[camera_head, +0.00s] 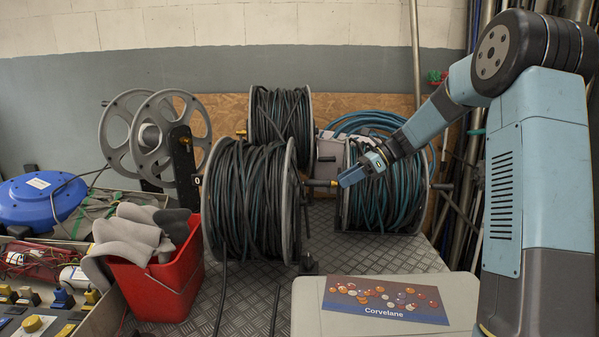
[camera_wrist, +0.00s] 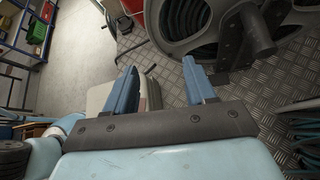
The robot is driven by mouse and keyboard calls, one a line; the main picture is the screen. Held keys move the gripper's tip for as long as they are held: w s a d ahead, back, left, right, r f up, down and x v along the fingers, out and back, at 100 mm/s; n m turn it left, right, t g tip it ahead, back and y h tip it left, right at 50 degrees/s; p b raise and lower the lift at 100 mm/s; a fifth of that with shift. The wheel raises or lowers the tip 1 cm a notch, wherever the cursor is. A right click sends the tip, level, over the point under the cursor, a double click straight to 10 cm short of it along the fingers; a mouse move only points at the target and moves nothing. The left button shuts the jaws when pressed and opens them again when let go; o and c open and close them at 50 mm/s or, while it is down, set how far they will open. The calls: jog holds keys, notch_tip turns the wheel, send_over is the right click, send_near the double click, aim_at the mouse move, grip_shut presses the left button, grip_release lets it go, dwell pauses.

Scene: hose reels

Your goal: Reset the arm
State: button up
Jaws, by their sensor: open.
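My gripper (camera_head: 350,176) is at the end of my light-blue arm, which reaches in from the right in the head view. It is in front of the hose reels, close to the right side of the front reel; I cannot tell whether it touches anything. In the wrist view my gripper (camera_wrist: 160,76) shows two blue fingers spread apart with nothing held between them. The front hose reel (camera_head: 243,195) is wound with dark hose. Another reel (camera_head: 385,190) with teal hose stands to its right, partly behind my gripper. A third reel (camera_head: 281,115) stands behind.
A red bucket (camera_head: 165,288) with grey gloves (camera_head: 128,235) stands left of the reels. An empty grey reel (camera_head: 170,135) is behind it. A Corvelane card (camera_head: 385,300) lies on a pale box lid (camera_head: 308,312) in front. Patterned metal floor (camera_head: 345,255) shows between.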

jog(key=s+d+r+n+t+h, duration=0.2)
jog(key=s+n, duration=0.4)
jog(key=s, duration=0.6)
jog(key=s+d+r+n+t+h, duration=0.2)
jog(key=s+d+n+h, duration=0.2)
jog(key=s, duration=0.9)
jog(key=s+d+r+n+t+h, duration=0.2)
jog(key=s+n+h, duration=0.3)
jog(key=s+n, duration=0.4)
jog(key=s+d, duration=0.1)
jog(key=s, duration=0.3)
jog(key=shift+s+r+n+h, duration=0.2)
jog(key=shift+s+n+h, duration=0.05)
jog(key=shift+n+h, duration=0.05)
jog(key=shift+d, duration=0.1)
